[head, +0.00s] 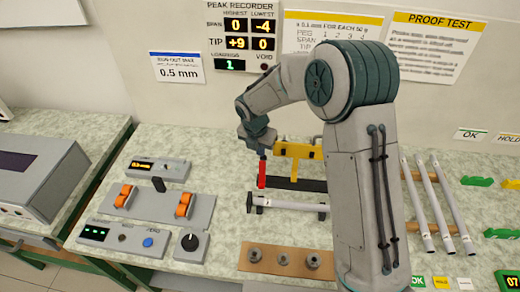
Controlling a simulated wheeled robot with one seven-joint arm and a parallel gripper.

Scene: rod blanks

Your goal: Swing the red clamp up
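The red clamp (262,176) shows as a narrow, upright red bar at the left end of a dark base, near the middle of the bench. My gripper (262,154) points down right at the top of the red clamp. Its fingertips are small and partly hidden, so I cannot tell whether they are closed on it or only touching or near it. A yellow bracket (294,165) stands just right of the clamp. A pale rod (290,204) lies level in a holder in front, with a black end piece at its left.
My arm covers the bench's right middle. Left are a unit with two orange rollers (184,205), a small display box (160,168) and a button panel (140,240). A wooden block with several grey weights (283,258) sits in front.

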